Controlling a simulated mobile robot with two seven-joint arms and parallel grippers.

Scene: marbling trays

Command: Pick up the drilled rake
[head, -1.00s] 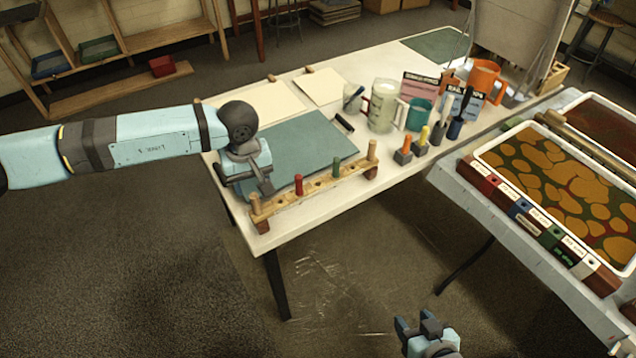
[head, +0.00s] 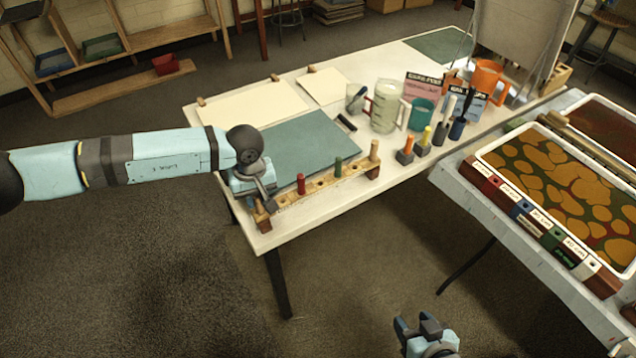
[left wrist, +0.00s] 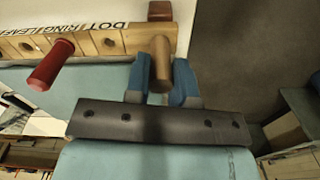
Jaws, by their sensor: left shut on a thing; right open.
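The drilled rake (head: 319,185) is a pale wooden bar with holes, a row of pegs and a darker block under each end. It lies along the front edge of the white table; lettering shows along it in the left wrist view (left wrist: 88,41). A red peg (head: 301,183) and a green peg (head: 338,166) stand in it, with a plain wooden peg (head: 374,150) at the far end. My left gripper (head: 262,203) is shut on the near end wooden peg (left wrist: 160,62), a finger on either side. My right gripper (head: 421,326) is open and empty, low beside the table.
A blue-green mat (head: 305,146) lies behind the rake on the white table (head: 222,112). Cups, a jug (head: 385,106) and several upright tools stand to the right. A marbling tray (head: 478,158) with coloured blocks is at the right. Floor is clear in front.

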